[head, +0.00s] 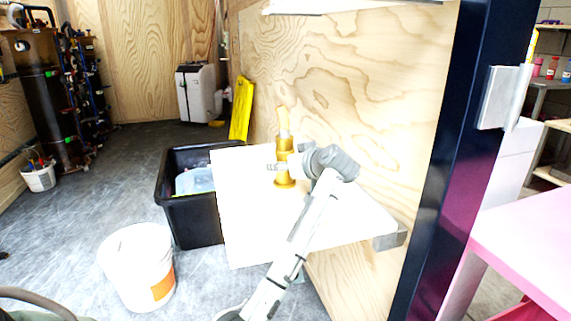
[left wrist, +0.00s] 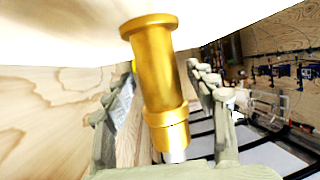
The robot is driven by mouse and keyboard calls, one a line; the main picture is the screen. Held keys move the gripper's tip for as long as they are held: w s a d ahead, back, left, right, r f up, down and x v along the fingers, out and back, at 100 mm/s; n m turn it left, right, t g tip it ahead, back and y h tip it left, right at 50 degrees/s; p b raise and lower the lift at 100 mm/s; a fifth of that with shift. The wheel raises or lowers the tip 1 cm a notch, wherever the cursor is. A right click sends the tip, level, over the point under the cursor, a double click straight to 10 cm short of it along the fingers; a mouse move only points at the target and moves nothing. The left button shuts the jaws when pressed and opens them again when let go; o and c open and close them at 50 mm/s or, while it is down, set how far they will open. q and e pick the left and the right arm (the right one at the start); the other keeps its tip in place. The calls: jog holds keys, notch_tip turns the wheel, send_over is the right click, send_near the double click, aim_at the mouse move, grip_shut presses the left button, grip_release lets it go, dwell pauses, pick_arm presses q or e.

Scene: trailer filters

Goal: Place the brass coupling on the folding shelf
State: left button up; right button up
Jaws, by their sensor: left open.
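The brass coupling (head: 284,150) stands upright on the white folding shelf (head: 245,235), near its back left part. In the left wrist view the coupling (left wrist: 158,75) shows its wide flange against the white shelf surface (left wrist: 60,30) and a silver tip at the other end. My left gripper (head: 283,164) reaches over the shelf, around the coupling. In the left wrist view its fingers (left wrist: 160,80) are open, one on each side of the coupling, with gaps visible. My right gripper is in neither view.
The plywood wall (head: 370,90) stands behind the shelf, and a dark post (head: 435,170) is to the right. A black bin (head: 193,220) and a white bucket (head: 135,265) stand on the floor to the left. The shelf around the coupling is otherwise clear.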

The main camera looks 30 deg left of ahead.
pick_arm(q)
jog(key=shift+r, duration=0.25)
jog(key=v, duration=1.2)
jog(key=shift+f+p, duration=0.15)
jog(key=shift+p, duration=0.15)
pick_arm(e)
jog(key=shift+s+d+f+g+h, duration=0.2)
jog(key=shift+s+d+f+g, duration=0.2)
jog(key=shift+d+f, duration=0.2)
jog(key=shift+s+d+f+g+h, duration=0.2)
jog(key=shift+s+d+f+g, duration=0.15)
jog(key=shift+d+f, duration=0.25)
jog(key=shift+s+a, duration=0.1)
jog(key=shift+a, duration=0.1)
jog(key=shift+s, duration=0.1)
